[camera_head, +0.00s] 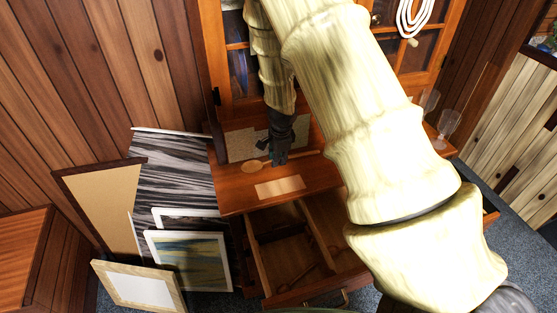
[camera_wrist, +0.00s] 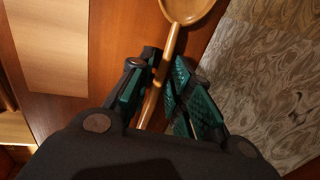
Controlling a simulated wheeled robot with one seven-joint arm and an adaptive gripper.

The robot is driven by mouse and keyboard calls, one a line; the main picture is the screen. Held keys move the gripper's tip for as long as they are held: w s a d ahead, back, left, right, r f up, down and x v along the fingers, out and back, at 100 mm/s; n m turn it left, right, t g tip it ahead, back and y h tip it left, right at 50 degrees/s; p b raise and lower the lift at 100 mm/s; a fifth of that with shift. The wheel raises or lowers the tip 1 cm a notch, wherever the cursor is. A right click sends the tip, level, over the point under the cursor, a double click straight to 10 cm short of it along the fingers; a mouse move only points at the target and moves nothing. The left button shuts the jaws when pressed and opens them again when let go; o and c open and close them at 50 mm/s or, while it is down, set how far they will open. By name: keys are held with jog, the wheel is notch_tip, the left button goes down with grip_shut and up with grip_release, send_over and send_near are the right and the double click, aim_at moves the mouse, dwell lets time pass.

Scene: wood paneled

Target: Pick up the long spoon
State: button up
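The long spoon is wooden and lies on the reddish-brown desk top (camera_head: 238,192). Its oval bowl (camera_head: 252,167) shows just left of my gripper in the head view. In the wrist view the spoon (camera_wrist: 187,9) has its bowl at the top edge, and its thin handle runs down between my fingers. My gripper (camera_wrist: 164,62) is pointed down at the desk, its dark fingers with green pads on either side of the handle. It appears slightly open, with a narrow gap; contact with the handle is unclear. My gripper also shows in the head view (camera_head: 279,160).
A pale rectangular piece (camera_head: 280,187) lies near the desk's front edge. A grey patterned panel (camera_head: 240,145) is behind the spoon. An open drawer (camera_head: 290,245) juts out below. Glasses (camera_head: 447,122) stand on the right; framed pictures (camera_head: 188,262) lean on the left.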

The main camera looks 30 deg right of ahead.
jog(key=shift+f, duration=0.1)
grip_shut()
dwell(0.3)
